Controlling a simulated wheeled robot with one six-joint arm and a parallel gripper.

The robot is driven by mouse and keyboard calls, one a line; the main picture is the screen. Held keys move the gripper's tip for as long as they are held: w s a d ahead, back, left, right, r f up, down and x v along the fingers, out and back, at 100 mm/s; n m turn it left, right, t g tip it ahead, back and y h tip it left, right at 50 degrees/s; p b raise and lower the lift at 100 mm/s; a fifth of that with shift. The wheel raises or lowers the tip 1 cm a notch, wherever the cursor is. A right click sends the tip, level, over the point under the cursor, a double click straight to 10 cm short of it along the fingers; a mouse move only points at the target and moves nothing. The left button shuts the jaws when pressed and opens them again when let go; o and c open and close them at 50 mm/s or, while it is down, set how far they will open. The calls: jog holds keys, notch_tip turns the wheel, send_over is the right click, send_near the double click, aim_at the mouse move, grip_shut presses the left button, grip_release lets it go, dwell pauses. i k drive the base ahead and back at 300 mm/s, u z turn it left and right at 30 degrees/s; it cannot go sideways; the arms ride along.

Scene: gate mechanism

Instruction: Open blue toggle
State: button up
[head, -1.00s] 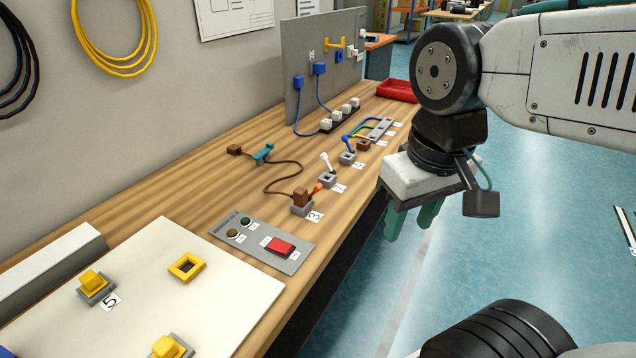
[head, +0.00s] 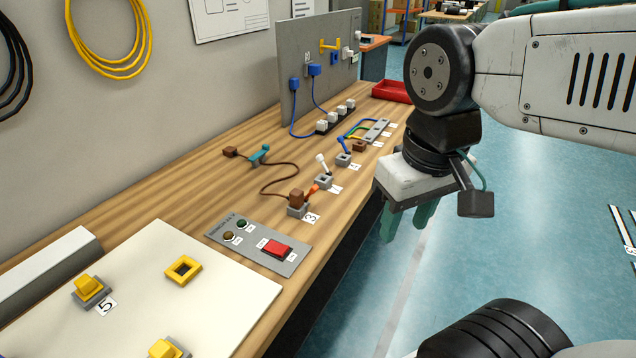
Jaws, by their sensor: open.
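The blue toggle (head: 343,146) is a small blue lever on a grey base toward the bench's right edge. It stands beyond a white-levered toggle (head: 322,166) and an orange-levered one (head: 312,188). The blue lever is small in the view, so its exact tilt is hard to tell. My gripper (head: 406,228) has teal fingers pointing down. It is open and empty, off the right edge of the bench, to the right of the blue toggle in the picture and apart from it.
The wooden bench (head: 180,205) carries a grey panel with a red switch (head: 276,247), a teal-and-brown cable piece (head: 260,155), and a white board (head: 200,315) with yellow parts. A grey upright panel (head: 292,60) and a red tray (head: 391,91) stand farther back. Floor right of the bench is clear.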

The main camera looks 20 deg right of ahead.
aim_at(340, 138)
jog(key=u, duration=0.15)
jog(key=k, duration=0.4)
jog(key=z, duration=0.8)
jog(key=i, duration=0.85)
jog(key=u, duration=0.75)
